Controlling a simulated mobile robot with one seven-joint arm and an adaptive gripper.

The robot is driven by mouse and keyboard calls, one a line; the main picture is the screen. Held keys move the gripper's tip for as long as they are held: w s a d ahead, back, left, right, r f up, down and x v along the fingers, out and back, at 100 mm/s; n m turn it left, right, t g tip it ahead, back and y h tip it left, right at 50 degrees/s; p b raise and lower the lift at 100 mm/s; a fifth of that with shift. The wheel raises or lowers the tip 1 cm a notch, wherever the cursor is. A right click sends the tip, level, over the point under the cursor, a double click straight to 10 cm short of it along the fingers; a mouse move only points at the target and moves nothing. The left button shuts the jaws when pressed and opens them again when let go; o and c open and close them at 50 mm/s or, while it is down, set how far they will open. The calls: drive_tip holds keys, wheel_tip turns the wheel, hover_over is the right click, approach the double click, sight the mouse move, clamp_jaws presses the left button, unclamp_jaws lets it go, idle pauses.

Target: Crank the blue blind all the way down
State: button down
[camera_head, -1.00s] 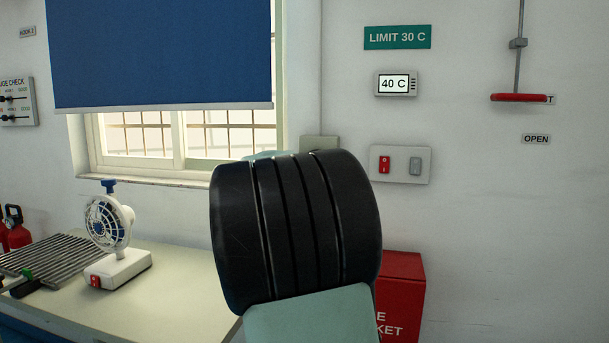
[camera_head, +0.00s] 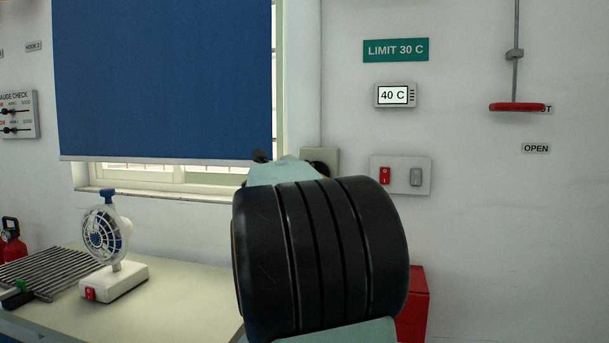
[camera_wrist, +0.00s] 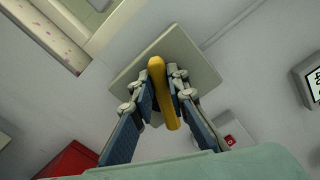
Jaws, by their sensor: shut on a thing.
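The blue blind (camera_head: 165,80) hangs over the window in the head view. Its white bottom bar (camera_head: 165,159) sits a little above the sill, and a strip of window shows under it. In the wrist view my gripper (camera_wrist: 163,90) is shut on a yellow crank handle (camera_wrist: 161,92) in front of a pale square wall plate (camera_wrist: 192,55). In the head view my dark arm link hides most of the gripper and the handle; part of the plate (camera_head: 330,158) shows beside it.
A white fan (camera_head: 107,240) and a metal rack (camera_head: 45,275) are on the bench (camera_head: 185,290). A switch panel (camera_head: 401,175) and a display reading 40 C (camera_head: 395,95) are on the wall to the right. A red bin (camera_head: 416,305) stands below, partly hidden by my arm.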

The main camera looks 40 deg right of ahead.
idle(0.3)
drive_tip(key=c, duration=1.9)
unclamp_jaws()
drive_tip(key=v, duration=1.2)
drive_tip(key=shift+r, duration=0.1)
